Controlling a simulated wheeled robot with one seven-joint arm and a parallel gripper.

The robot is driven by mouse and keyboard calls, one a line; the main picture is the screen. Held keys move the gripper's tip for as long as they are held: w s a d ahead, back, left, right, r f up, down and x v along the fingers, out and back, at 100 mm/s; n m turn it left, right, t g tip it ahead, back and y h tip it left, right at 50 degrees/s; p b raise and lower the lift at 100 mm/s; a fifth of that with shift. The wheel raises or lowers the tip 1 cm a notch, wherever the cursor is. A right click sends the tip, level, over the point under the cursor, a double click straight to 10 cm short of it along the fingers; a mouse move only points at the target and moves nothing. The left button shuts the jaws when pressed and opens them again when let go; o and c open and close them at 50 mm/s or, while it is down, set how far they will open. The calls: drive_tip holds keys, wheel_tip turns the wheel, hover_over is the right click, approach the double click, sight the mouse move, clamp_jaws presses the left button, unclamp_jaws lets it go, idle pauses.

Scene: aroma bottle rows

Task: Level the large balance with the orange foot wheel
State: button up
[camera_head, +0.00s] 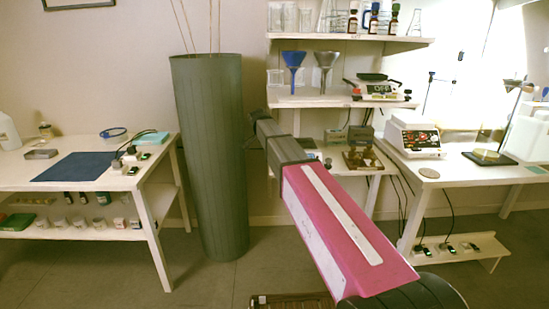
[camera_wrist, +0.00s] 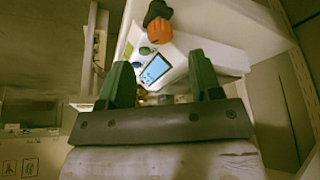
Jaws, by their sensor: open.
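In the wrist view my gripper (camera_wrist: 160,63) is open, with its two green fingers apart and nothing between the tips. Beyond the tips is a white device (camera_wrist: 180,50) with a lit blue display (camera_wrist: 155,71), seen at a tilt; it looks like a balance. An orange ribbed wheel (camera_wrist: 158,31) with a black part (camera_wrist: 157,12) above it sits at the device's far end, apart from the fingers.
A tall grey-green bin (camera_head: 208,160) stands left of my arm. A left table (camera_head: 50,162) holds a dark mat and small items. Shelves (camera_head: 345,100) at the back hold funnels and glassware. A white instrument (camera_head: 413,137) stands on the right table (camera_head: 460,170). Some floor is open between the tables.

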drive_tip(key=shift+v, duration=2.3)
drive_tip(key=s+d+f+n+y, duration=0.1)
drive_tip(key=s+d+f+n, duration=0.2)
drive_tip(key=s+f, duration=0.6)
drive_tip(key=s+d+f+n+g+y, duration=0.1)
drive_tip(key=s+d+f+n, duration=0.3)
drive_tip(key=s+d+f, duration=0.4)
drive_tip(key=s+d+f+n+g+y, duration=0.1)
drive_tip(key=s+d+f+n, duration=0.3)
drive_tip(key=s+f, duration=0.6)
drive_tip(key=s+d, duration=0.1)
drive_tip(key=s, duration=0.3)
drive_tip(key=shift+s+d+f+y, duration=0.15)
drive_tip(key=shift+s+f+y, duration=0.15)
drive_tip(key=shift+f, duration=0.1)
drive_tip(key=shift+w, duration=0.1)
